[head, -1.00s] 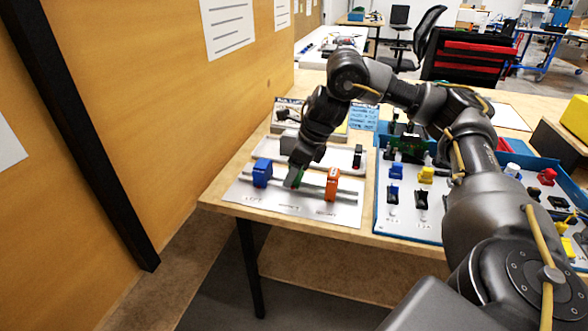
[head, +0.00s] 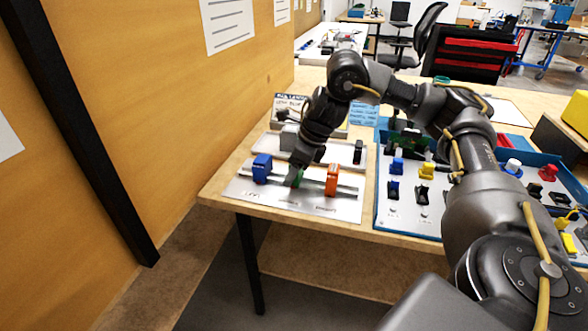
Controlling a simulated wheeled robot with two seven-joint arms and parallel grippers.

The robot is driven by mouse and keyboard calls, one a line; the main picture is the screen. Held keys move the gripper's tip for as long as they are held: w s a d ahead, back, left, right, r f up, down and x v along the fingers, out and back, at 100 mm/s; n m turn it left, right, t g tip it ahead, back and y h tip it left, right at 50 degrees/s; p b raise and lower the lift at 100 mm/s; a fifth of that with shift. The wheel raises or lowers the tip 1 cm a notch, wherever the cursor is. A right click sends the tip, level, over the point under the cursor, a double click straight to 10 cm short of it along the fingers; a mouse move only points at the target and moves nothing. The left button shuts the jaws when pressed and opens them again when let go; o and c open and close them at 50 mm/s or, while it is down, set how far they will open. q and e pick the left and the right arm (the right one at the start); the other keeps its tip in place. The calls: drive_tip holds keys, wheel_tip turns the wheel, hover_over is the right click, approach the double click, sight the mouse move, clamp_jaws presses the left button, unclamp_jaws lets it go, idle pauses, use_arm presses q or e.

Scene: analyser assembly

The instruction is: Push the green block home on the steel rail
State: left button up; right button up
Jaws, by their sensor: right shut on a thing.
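The green block (head: 299,179) is mostly hidden by my right gripper (head: 295,180), which is shut on it from above. The block is at the steel rail (head: 313,186), between the blue block and the orange block; I cannot tell whether it is fully seated. The blue block (head: 262,168) stands on the rail's left part. The orange block (head: 332,179) stands on its right part. The rail lies on a light grey plate (head: 292,203) with printed labels along its front edge. My left gripper is not in view.
Behind the plate is a white tray (head: 340,163) with a black piece (head: 358,151). To the right, a blue-rimmed tray (head: 407,225) holds several coloured and black parts. My right arm crosses above it. A wooden wall (head: 160,110) borders the left side.

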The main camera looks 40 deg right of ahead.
drive_tip(key=shift+f, duration=0.4)
idle(0.3)
drive_tip(key=o, duration=1.4)
